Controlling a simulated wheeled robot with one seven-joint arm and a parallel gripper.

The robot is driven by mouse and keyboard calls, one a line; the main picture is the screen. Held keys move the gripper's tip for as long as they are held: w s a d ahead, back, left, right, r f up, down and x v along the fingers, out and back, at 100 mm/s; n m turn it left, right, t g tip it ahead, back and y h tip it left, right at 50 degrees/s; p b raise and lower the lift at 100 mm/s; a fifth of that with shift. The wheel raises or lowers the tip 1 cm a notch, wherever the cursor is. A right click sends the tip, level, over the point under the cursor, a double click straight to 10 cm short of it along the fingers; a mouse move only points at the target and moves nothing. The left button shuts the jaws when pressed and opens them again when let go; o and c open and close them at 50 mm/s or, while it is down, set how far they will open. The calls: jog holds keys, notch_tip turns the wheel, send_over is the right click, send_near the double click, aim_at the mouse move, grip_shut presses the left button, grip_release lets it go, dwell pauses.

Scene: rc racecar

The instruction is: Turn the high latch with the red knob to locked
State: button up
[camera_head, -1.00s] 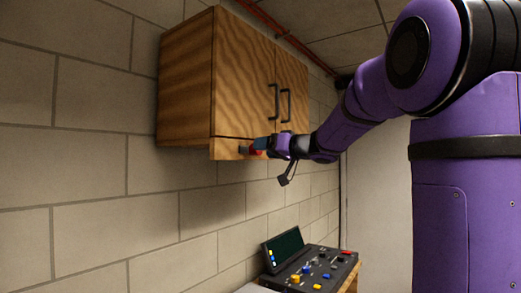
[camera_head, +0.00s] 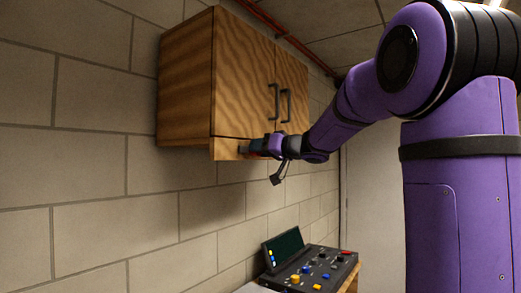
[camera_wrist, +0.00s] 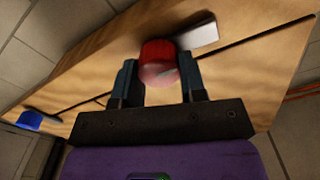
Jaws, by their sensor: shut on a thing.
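The red knob (camera_wrist: 158,52) is between my two fingers in the wrist view, and my gripper (camera_wrist: 158,66) is shut on it. In the head view my gripper (camera_head: 257,146) is at the lower front edge of the wooden cabinet (camera_head: 240,75). The knob is hidden by my gripper in that view. A small grey piece (camera_head: 243,149) shows just left of the fingers.
A blue knob (camera_wrist: 30,119) on another latch shows at the far left of the wrist view. The cabinet doors have dark handles (camera_head: 286,105). A control panel (camera_head: 320,268) with coloured buttons stands below. A block wall (camera_head: 95,150) is at the left.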

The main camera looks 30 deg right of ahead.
jog(key=shift+d+f+m, duration=0.1)
jog(key=shift+f+m, duration=0.1)
jog(key=shift+m, duration=4.25)
jog(key=shift+d+f+m, duration=0.1)
jog(key=shift+f+m, duration=0.05)
jog(key=shift+m, duration=4.3)
jog(key=o, duration=0.9)
